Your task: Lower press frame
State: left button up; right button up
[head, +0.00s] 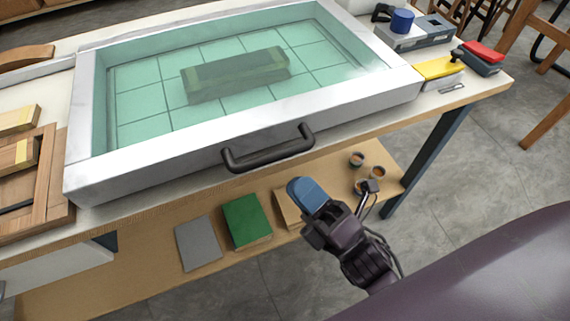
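The press frame (250,125) is a wide pale frame around a clear green sheet with a grid of lines. It lies over the workbench; I cannot tell whether a gap is left under it. A dark bar handle (268,152) is on its front side. A dark block with greenish ends (236,74) shows through the sheet near the middle. My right gripper (307,193), with blue fingertips, is below and to the right of the handle, apart from it and in front of the bench edge. Whether its fingers are open is unclear. My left gripper is out of view.
Wooden pieces (22,155) lie at the bench's left end. Yellow (438,67) and red-topped (482,55) tools and a grey holder with a blue cylinder (402,21) are at right. A lower shelf holds a green book-like block (246,220), a grey sheet (198,243) and small cups (374,173).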

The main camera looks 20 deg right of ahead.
jog(key=shift+v, duration=2.05)
jog(key=shift+r, duration=0.1)
